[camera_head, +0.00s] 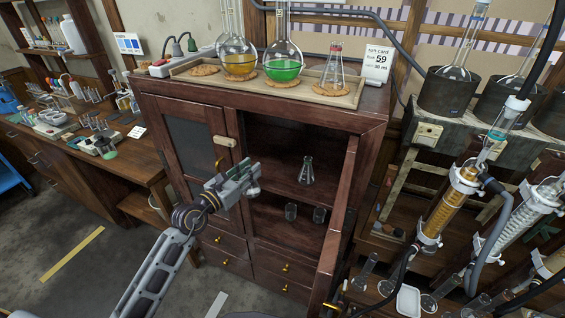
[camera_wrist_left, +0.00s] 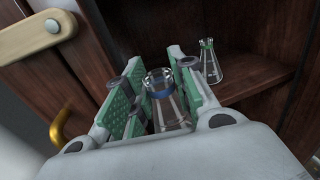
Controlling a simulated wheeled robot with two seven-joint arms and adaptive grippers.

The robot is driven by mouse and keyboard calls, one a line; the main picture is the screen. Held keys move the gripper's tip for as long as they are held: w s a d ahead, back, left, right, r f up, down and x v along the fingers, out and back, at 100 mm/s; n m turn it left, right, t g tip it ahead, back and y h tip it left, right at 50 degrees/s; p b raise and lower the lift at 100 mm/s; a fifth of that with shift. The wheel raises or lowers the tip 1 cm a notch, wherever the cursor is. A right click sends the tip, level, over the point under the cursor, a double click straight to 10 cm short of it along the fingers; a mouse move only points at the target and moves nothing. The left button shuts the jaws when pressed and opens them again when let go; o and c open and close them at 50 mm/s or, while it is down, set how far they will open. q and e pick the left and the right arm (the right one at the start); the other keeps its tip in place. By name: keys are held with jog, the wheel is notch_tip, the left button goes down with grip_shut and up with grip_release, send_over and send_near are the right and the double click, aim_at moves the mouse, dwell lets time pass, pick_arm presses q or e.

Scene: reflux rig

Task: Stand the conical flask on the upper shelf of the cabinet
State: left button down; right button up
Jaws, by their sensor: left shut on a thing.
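My left gripper (camera_head: 243,180) is in front of the wooden cabinet (camera_head: 290,115), close to its open bay. In the left wrist view, the gripper's green pads (camera_wrist_left: 150,100) are shut on a clear conical flask (camera_wrist_left: 166,108) with a blue band at its neck. My right gripper is not in view.
The cabinet's left door (camera_head: 195,150) is shut; its right door (camera_head: 338,215) stands open toward me. Two small beakers (camera_head: 291,211) stand on the lower level. A tray (camera_head: 345,100) of flasks is on top. The upper shelf has free room left of the standing flask.

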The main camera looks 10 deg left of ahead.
pick_arm(q)
jog(key=p+x, duration=0.1)
jog(key=x, duration=1.5)
jog(key=shift+w+p, duration=0.3)
jog(key=shift+w, duration=0.05)
jog(key=shift+d, duration=0.1)
jog(key=shift+w+d+f+b, duration=0.1)
jog(key=shift+w+f+b, duration=0.1)
jog(key=shift+f, duration=0.65)
jog(key=shift+w+d+f+b, duration=0.1)
jog(key=shift+w+f, duration=0.1)
jog(key=shift+f, duration=0.7)
jog(key=shift+f, duration=0.1)
jog(key=c, duration=1.2)
grip_release()
